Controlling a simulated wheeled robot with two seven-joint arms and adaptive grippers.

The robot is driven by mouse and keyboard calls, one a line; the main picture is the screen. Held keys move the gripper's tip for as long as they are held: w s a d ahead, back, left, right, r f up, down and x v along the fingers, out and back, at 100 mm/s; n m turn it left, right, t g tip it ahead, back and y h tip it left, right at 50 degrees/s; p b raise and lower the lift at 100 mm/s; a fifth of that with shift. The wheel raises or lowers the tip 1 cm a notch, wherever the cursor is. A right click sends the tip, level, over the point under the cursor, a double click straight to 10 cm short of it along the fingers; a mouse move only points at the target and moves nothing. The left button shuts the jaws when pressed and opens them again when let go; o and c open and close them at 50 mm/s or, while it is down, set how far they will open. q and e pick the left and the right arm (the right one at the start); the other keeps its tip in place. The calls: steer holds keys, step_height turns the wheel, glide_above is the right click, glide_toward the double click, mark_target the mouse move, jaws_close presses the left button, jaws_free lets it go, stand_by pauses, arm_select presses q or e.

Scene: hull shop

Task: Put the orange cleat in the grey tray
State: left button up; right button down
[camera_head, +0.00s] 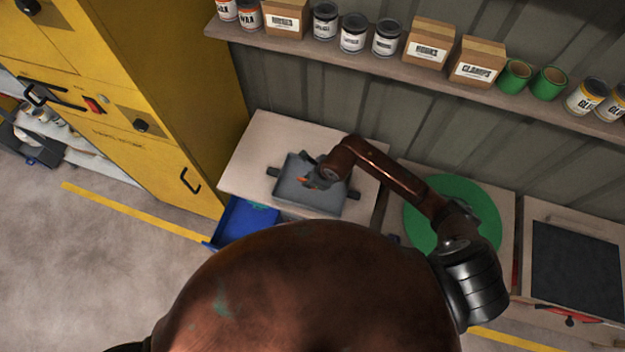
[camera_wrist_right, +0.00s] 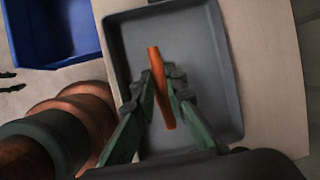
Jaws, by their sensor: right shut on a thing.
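The grey tray (camera_head: 318,203) lies on the pale bench top in the head view, with a dark handle at each side. It fills the middle of the right wrist view (camera_wrist_right: 224,60). The orange cleat (camera_wrist_right: 160,85) is a long thin bar between the fingers of my right gripper (camera_wrist_right: 156,98). In the head view my right gripper (camera_head: 312,180) is over the tray, with a bit of the orange cleat (camera_head: 303,181) showing. My right gripper is shut on the cleat. How high the cleat is above the tray floor is hard to tell. My left gripper is not in view.
A blue bin (camera_head: 246,221) is at the left front of the bench (camera_head: 262,140). A green round mat (camera_head: 425,222) lies to the right. A yellow cabinet (camera_head: 160,80) stands at the left. A shelf (camera_head: 340,57) with cans and boxes runs above the bench.

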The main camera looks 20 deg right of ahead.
steer(key=f, duration=0.1)
steer(key=w+d+f, duration=0.1)
steer(key=w+f, duration=0.1)
steer(key=shift+w+d+f, duration=0.15)
steer(key=shift+d, duration=0.2)
steer(key=shift+w+d+f+p, duration=0.1)
steer(key=shift+f+p, duration=0.35)
steer(key=shift+f, duration=1.25)
steer(key=c, duration=2)
jaws_free()
steer(key=shift+f, duration=0.1)
steer(key=shift+o, duration=0.2)
steer(key=v, duration=1.2)
steer(key=shift+b, duration=0.3)
